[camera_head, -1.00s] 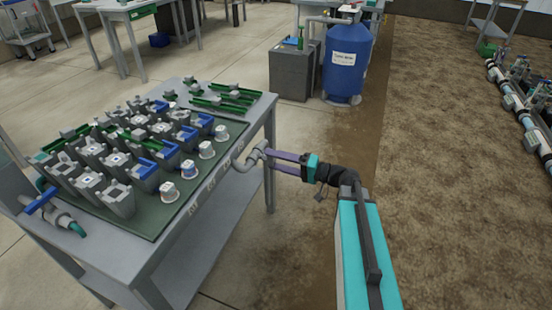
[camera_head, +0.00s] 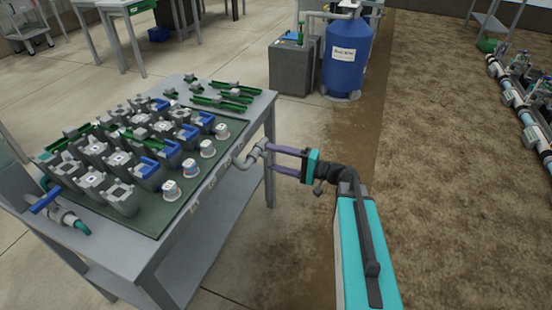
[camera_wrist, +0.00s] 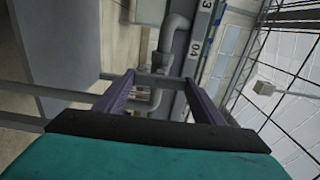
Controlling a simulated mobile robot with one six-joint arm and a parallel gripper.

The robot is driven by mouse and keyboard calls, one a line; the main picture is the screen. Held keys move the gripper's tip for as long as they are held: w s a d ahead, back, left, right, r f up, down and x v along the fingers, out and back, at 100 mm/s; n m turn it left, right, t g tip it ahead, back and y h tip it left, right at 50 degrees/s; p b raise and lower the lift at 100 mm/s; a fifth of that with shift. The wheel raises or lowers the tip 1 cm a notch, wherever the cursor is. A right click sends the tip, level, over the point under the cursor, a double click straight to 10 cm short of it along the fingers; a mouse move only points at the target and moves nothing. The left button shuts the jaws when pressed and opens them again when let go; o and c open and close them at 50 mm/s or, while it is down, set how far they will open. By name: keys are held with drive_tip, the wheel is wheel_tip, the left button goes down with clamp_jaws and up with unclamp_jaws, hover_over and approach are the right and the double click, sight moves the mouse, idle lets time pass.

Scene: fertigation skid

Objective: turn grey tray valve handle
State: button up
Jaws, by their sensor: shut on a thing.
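The grey tray valve handle (camera_wrist: 160,80) is a small grey bar on a grey pipe at the tray table's right edge. In the head view, the valve (camera_head: 258,151) sits beside the bent grey pipe. My gripper (camera_head: 269,157) has two purple fingers and reaches the valve from the right. In the wrist view, the fingers of my gripper (camera_wrist: 160,76) lie on either side of the handle and are shut on it. The fingertips and body hide part of the handle and valve.
The table (camera_head: 190,262) carries a green mat with several grey and blue blocks and white cups. A second valve with a blue handle (camera_head: 45,200) sits at the left corner. A blue tank (camera_head: 347,70) stands behind. Bare soil lies to the right.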

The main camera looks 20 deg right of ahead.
drive_tip(key=o, duration=1.1)
drive_tip(key=shift+c, duration=0.2)
drive_tip(key=v, duration=1.4)
drive_tip(key=shift+p, duration=0.3)
